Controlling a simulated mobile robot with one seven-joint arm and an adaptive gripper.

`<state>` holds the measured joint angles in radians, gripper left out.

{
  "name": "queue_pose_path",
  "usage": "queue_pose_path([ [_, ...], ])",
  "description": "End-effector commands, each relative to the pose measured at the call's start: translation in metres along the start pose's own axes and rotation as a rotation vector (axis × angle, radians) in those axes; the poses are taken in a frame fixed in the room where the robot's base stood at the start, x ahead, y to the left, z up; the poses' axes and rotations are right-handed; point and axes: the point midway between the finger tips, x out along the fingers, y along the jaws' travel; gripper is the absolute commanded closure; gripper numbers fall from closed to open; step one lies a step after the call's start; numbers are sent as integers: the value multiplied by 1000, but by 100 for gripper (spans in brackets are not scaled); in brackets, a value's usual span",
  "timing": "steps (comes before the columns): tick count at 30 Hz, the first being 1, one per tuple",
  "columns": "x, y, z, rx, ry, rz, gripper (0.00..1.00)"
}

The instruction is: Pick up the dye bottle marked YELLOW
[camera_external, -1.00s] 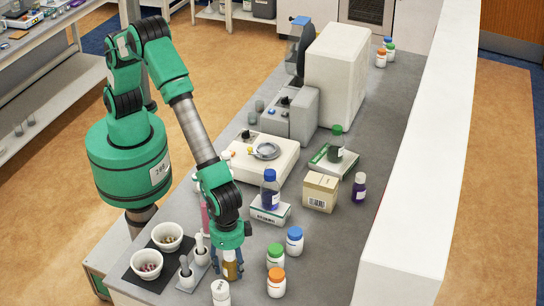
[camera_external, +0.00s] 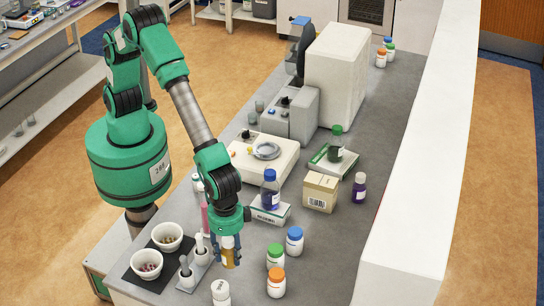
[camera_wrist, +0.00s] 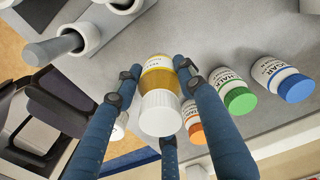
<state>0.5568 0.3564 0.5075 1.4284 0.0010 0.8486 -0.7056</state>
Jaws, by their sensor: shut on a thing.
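A small bottle (camera_wrist: 158,78) with amber-yellow contents and a white ribbed cap is between the blue fingers of my gripper (camera_wrist: 160,70) in the wrist view. The fingers are shut on it. I cannot read its label. In the external view the amber bottle (camera_external: 231,258) shows under my gripper (camera_external: 230,246), partly hidden by the fingers, and appears to be held above the grey bench.
White bottles with orange (camera_external: 276,288), green (camera_external: 275,261) and blue (camera_external: 295,246) caps stand to the right. A white-capped bottle (camera_external: 220,295) is in front. A mortar-like rack (camera_external: 193,275) and bowls (camera_external: 147,265) on a dark mat are left. A blue-capped bottle (camera_external: 269,200) stands behind.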

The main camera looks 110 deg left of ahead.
Motion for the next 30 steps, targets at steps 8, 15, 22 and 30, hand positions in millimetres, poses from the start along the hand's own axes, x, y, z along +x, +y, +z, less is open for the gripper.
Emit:
queue_pose_path([
  [8, -35, 0, 0, 0, 0, 0, 93],
  [15, -41, 0, 0, 0, 0, 0, 93],
  [22, -41, 0, 0, 0, 0, 0, 93],
  [30, -41, 0, 0, 0, 0, 0, 93],
])
